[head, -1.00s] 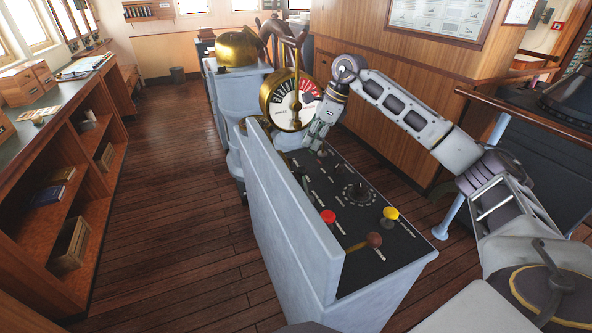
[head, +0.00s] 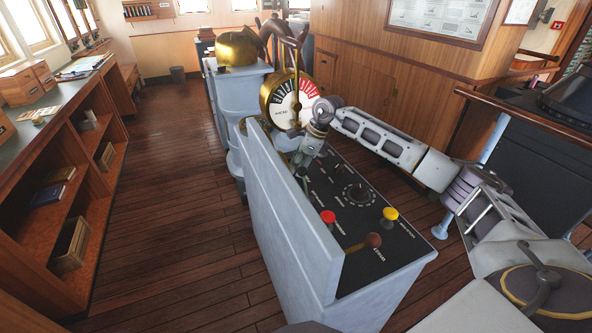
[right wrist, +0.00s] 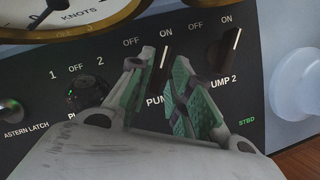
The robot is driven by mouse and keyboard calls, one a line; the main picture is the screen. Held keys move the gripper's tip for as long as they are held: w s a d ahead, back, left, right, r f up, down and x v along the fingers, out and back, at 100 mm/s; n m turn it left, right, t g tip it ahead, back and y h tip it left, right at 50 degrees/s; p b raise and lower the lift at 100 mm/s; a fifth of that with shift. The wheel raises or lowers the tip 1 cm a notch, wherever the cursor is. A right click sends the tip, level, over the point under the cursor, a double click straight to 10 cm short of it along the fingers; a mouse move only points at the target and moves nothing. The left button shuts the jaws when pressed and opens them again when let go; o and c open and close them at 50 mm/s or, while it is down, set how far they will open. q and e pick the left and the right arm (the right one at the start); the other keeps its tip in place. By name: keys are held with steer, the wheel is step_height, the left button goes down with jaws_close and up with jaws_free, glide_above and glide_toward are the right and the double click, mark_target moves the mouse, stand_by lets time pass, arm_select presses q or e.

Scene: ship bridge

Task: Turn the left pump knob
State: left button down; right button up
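In the right wrist view the left pump knob (right wrist: 161,72) is black with a white line, on a dark panel under OFF and ON marks. Its label is partly hidden by my finger. My right gripper (right wrist: 166,62) is open, its two green-padded fingers on either side of this knob; I cannot tell whether they touch it. The PUMP 2 knob (right wrist: 231,47) is a similar knob to the right. In the head view my right gripper (head: 304,162) reaches down at the far end of the console (head: 283,215) and hides the knobs. My left gripper is not in view.
A round selector (right wrist: 88,92) marked 1, OFF, 2 sits left of the fingers. A brass-rimmed dial (head: 292,101) stands just beyond my gripper. Red (head: 328,217) and yellow (head: 390,214) knobs and a brown-knobbed lever (head: 373,240) stand on the near console.

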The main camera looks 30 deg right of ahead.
steer(key=shift+x, duration=0.85)
jaws_close()
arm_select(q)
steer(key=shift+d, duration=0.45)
